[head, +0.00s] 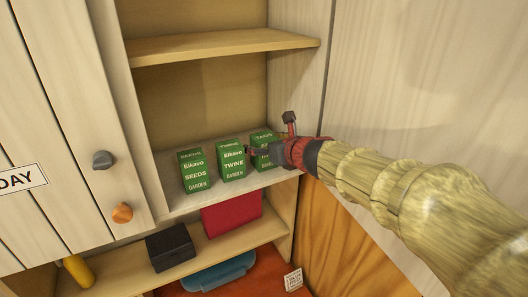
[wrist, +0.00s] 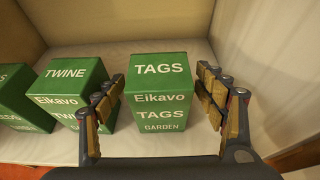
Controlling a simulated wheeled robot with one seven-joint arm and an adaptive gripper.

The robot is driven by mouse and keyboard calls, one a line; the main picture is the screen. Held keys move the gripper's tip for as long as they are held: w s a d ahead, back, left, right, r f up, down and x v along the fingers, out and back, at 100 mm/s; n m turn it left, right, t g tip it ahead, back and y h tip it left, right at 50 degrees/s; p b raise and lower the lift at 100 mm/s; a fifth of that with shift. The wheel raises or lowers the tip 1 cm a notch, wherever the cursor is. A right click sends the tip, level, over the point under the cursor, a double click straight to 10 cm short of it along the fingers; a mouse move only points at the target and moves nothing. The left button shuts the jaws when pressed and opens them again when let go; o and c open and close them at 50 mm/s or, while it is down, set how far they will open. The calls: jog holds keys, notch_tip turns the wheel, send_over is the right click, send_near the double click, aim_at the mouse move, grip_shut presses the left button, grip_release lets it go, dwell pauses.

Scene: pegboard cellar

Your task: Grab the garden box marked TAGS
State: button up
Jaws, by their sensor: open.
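The green garden box marked TAGS (wrist: 159,95) stands upright on a pale shelf, at the right end of a row of three green boxes. In the wrist view my gripper (wrist: 167,98) is open, with one finger on each side of the TAGS box and small gaps visible. In the head view my gripper (head: 270,150) reaches in from the right and partly hides the TAGS box (head: 262,137). The box marked TWINE (head: 232,160) stands just left of it, close to the left finger in the wrist view. The box marked SEEDS (head: 194,171) is farther left.
The cabinet's right side wall (head: 296,65) is close to my gripper. An empty shelf (head: 220,46) is above. Below are a black box (head: 170,247), a red item (head: 232,213) and a blue container (head: 220,272). A closed door with knobs (head: 60,150) is at left.

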jog(key=shift+w, duration=0.2)
jog(key=shift+s, duration=0.1)
jog(key=shift+c, duration=0.4)
jog(key=c, duration=1.2)
jog(key=shift+c, duration=0.4)
